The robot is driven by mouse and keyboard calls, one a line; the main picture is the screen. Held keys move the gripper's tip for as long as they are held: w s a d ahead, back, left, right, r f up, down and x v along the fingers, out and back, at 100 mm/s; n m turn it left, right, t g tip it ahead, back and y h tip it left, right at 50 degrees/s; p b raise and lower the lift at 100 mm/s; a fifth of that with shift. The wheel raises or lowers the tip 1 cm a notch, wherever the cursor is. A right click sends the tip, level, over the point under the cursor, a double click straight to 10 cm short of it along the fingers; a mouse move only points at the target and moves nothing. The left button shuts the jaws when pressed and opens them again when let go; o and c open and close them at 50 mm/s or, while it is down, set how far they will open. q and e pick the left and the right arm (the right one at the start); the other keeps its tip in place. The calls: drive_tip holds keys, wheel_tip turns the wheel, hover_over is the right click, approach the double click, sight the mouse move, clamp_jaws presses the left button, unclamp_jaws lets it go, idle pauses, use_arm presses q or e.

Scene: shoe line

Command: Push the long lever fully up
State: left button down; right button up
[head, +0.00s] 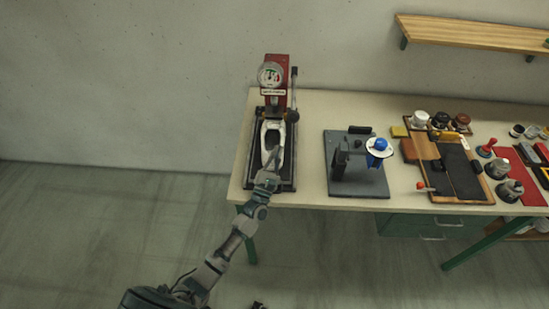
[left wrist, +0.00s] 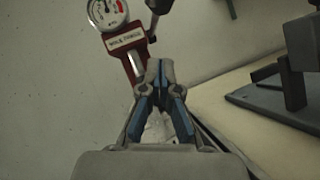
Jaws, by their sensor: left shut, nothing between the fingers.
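A red press machine with a round dial gauge (head: 271,75) stands at the left end of the table. In the left wrist view the lever's dark end (left wrist: 158,8) shows at the top, right of the gauge (left wrist: 106,13). A white shoe (head: 272,140) sits on the machine's dark base. My left gripper (head: 273,158) is over the near end of the shoe, shut and empty, apart from the lever. Its fingers (left wrist: 160,70) partly hide the shoe in the wrist view.
A grey fixture with a blue knob (head: 376,144) stands to the right on the table (head: 310,111). Farther right are a wooden board (head: 424,148), dark pads and several small jars. A wall shelf (head: 470,32) hangs at upper right. Floor to the left is clear.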

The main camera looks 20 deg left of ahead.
use_arm(q)
drive_tip(key=w+d+r+p, duration=0.1)
drive_tip(key=w+r+p, duration=0.1)
drive_tip(key=w+r, duration=0.3)
drive_tip(key=shift+d+r, duration=0.3)
drive_tip(key=shift+r, duration=0.15)
use_arm(e)
drive_tip(key=s, duration=0.1)
drive_tip(key=r, duration=0.1)
drive_tip(key=s, duration=0.1)
drive_tip(key=shift+s+d+r, duration=0.2)
drive_tip(key=shift+s+d, duration=0.05)
drive_tip(key=shift+s, duration=0.05)
use_arm(q)
drive_tip(key=shift+w, duration=0.15)
